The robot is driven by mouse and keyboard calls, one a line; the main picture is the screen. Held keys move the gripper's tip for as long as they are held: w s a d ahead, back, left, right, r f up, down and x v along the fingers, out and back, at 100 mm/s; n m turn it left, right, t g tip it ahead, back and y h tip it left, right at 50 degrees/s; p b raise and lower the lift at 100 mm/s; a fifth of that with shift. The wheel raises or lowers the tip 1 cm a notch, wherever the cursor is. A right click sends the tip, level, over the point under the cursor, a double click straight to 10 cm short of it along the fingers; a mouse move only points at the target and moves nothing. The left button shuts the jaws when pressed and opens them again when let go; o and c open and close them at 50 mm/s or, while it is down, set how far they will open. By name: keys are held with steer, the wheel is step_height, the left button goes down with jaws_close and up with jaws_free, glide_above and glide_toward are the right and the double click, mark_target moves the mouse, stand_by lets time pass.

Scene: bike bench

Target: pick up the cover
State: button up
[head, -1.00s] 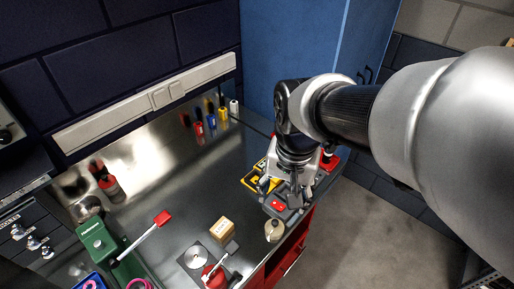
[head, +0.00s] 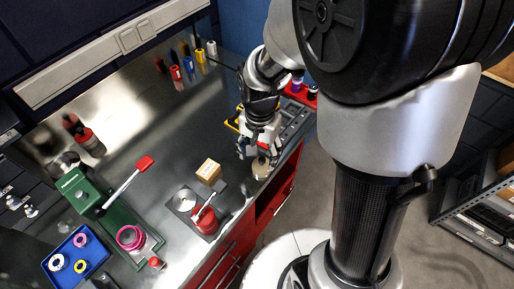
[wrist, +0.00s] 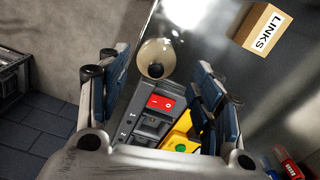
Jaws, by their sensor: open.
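The cover (head: 261,168) looks like a small round cream dome with a dark knob on top. In the head view it sits at the front edge of the metal bench, just below my gripper (head: 258,148). In the wrist view the cover (wrist: 153,50) shows at the top centre, between and beyond the fingertips of my gripper (wrist: 156,72). The fingers are spread wide and nothing is between them. I cannot tell the exact height gap to the cover.
A grey unit with a red switch (wrist: 160,102) and a yellow part (wrist: 182,136) lie close to the cover. A box marked LINKS (head: 208,171) stands left of it.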

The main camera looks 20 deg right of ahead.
mark_target(262, 159)
steer(key=f, duration=0.2)
steer(key=f+b, duration=0.1)
steer(key=f, duration=0.1)
steer(key=d+f+b, duration=0.1)
steer(key=shift+w+f, duration=0.4)
steer(key=shift+r, duration=0.1)
steer(key=shift+c, duration=0.5)
steer(key=c, duration=0.6)
steer(key=shift+r, duration=0.1)
